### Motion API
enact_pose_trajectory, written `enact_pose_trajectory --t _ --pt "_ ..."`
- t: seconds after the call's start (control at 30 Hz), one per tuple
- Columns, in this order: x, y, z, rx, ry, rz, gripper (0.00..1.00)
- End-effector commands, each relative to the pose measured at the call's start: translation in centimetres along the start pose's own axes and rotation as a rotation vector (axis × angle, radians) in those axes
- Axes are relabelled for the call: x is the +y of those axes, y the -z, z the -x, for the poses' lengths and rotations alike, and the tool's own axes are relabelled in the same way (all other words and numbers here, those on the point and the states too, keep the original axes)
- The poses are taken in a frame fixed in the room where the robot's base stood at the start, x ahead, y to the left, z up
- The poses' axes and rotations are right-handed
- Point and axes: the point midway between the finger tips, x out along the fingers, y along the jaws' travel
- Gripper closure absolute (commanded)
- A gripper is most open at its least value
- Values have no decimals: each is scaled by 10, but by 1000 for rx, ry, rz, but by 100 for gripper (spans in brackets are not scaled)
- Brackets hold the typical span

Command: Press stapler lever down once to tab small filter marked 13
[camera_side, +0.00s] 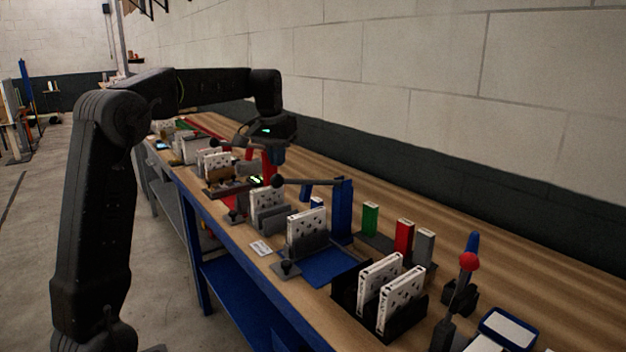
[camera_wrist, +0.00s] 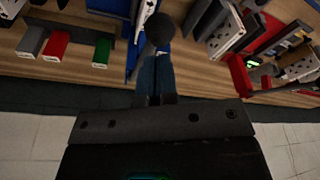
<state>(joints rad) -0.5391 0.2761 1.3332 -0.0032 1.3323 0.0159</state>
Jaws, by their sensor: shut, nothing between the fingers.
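The blue stapler post (camera_side: 343,208) stands on the bench with a dark lever reaching left to a round black knob (camera_side: 278,181). The knob (camera_wrist: 159,28) shows in the wrist view, just beyond the tips of my gripper (camera_wrist: 157,62). My gripper is shut and empty, pointing down close to the knob; I cannot tell whether they touch. The lever looks raised and roughly level. A white filter (camera_side: 305,224) with dark spots stands upright in a grey holder on a blue base (camera_side: 328,263) beside the post. The number 13 cannot be read on any filter.
Green (camera_side: 370,218), red (camera_side: 404,236) and grey (camera_side: 425,246) blocks stand right of the post. A black rack (camera_side: 347,296) holds two filters. More filters and a red station crowd the far bench. The wall runs behind.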

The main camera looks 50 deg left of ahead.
Motion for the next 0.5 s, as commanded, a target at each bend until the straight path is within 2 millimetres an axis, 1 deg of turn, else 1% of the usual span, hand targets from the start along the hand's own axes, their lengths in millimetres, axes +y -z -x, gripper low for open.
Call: enact_pose_trajectory --t 0.17,0.5 --pt "0 0 -1 0 0 0 100" --pt "0 -3 -13 -1 0 0 100"
